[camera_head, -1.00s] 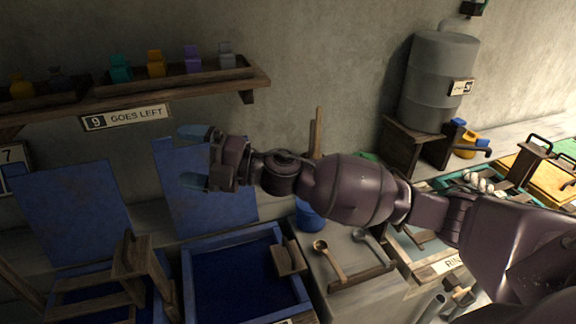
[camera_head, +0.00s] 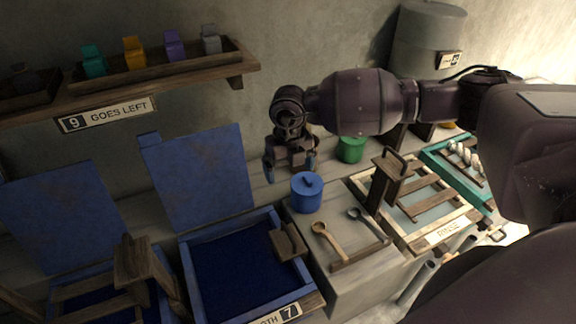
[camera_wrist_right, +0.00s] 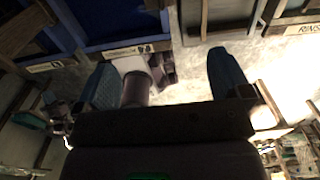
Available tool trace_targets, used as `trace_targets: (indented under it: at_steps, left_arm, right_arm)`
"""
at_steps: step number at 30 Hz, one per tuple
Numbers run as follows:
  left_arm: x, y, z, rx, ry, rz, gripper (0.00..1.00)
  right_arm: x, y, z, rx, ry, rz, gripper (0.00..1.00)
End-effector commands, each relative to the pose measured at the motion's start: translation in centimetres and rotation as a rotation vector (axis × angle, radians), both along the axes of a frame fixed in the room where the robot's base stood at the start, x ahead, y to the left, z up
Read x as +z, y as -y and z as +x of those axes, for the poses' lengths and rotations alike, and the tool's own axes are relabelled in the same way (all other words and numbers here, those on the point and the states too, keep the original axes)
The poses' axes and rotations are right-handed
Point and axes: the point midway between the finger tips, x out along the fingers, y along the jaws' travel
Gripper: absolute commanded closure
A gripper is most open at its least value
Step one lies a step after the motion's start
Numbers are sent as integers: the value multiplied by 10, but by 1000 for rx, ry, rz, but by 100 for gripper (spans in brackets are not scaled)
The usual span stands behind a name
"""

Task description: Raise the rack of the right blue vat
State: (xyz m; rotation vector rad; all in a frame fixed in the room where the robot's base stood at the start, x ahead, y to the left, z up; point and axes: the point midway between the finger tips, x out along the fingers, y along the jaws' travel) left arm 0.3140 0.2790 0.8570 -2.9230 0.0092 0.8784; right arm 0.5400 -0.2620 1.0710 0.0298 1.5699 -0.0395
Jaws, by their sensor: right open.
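The right blue vat (camera_head: 187,275) stands open at the lower middle of the head view, with dark blue liquid inside. A wooden handle block (camera_head: 289,243) of its rack shows at the vat's right side; the rest of the rack is hidden in the liquid. The vat's blue lid (camera_head: 200,180) stands upright behind it. My right gripper (camera_head: 291,171) is open and empty, pointing down behind a blue lidded pot, up and back from the handle and apart from it. Its two fingers also show in the right wrist view (camera_wrist_right: 165,80), with nothing between them. My left gripper is not seen.
A rinse tub (camera_head: 410,238) with a wooden rack is farther right. The left blue vat (camera_head: 62,284) has wooden rack parts above its rim. A shelf (camera_head: 150,80) overhangs the back left.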

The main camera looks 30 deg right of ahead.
Motion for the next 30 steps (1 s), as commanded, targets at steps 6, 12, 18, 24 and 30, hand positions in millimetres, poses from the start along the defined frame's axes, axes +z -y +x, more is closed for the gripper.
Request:
trace_targets:
  at_steps: [6,12,18,24,30]
  left_arm:
    - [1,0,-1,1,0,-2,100]
    - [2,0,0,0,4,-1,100]
    - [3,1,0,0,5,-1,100]
    - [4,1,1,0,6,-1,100]
    - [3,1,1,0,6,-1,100]
  right_arm:
    - [-10,0,0,-17,-2,3,4]
    - [-31,-1,0,-15,-2,5,4]
    - [-54,-1,0,-14,-3,5,4]
    - [-76,-1,0,-14,-1,5,4]
    - [-99,-2,0,-14,-2,7,4]
